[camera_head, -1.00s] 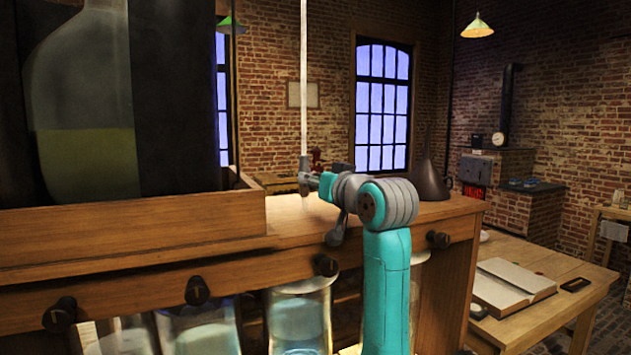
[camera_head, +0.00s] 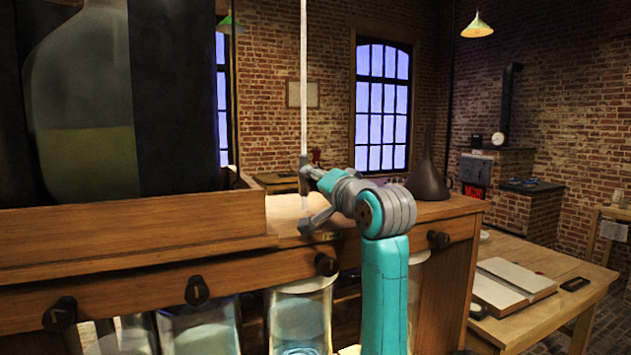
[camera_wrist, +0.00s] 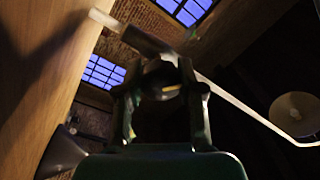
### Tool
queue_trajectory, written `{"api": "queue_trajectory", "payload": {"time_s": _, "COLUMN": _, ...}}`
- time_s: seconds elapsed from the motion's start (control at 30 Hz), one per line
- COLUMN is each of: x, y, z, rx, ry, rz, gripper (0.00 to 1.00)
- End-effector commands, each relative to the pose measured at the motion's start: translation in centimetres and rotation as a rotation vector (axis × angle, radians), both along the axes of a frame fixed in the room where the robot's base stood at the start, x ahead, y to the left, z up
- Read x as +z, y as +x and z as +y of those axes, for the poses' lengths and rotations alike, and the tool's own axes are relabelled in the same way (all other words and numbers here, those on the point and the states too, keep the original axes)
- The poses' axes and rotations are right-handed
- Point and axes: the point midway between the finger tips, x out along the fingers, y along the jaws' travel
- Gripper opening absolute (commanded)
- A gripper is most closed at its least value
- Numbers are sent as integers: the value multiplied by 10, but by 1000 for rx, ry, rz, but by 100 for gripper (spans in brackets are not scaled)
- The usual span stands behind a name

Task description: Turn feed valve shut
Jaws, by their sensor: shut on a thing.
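The thin pale feed pipe (camera_head: 303,90) hangs straight down in the head view. My gripper (camera_head: 309,177) is at its lower end, above the wooden bench top. In the wrist view the pipe (camera_wrist: 262,120) runs diagonally past the fingertips, with a grey collar (camera_wrist: 145,40) near its end. My gripper (camera_wrist: 163,90) is shut on the feed valve (camera_wrist: 161,80), a dark rounded piece with a small yellow mark between the fingers. In the head view, the valve is mostly hidden by my gripper, so its exact angle cannot be told.
A large glass bottle (camera_head: 82,120) with yellowish liquid stands in a wooden tray (camera_head: 150,228) at left. Glass jars (camera_head: 300,315) stand below the row of dark knobs (camera_head: 326,264). A dark cone (camera_head: 428,182) stands to the right on the bench.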

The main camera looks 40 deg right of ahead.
Motion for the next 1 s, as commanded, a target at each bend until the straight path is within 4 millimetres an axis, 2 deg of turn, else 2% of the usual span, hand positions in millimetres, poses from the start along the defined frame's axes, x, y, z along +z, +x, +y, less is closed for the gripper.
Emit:
{"api": "queue_trajectory", "payload": {"time_s": 0.6, "x": -2, "y": 0, "z": 0, "rx": -2, "ry": 544, "rz": -155, "gripper": 3}}
{"api": "queue_trajectory", "payload": {"time_s": 1.0, "x": -2, "y": 0, "z": 0, "rx": -2, "ry": 757, "rz": -215, "gripper": 3}}
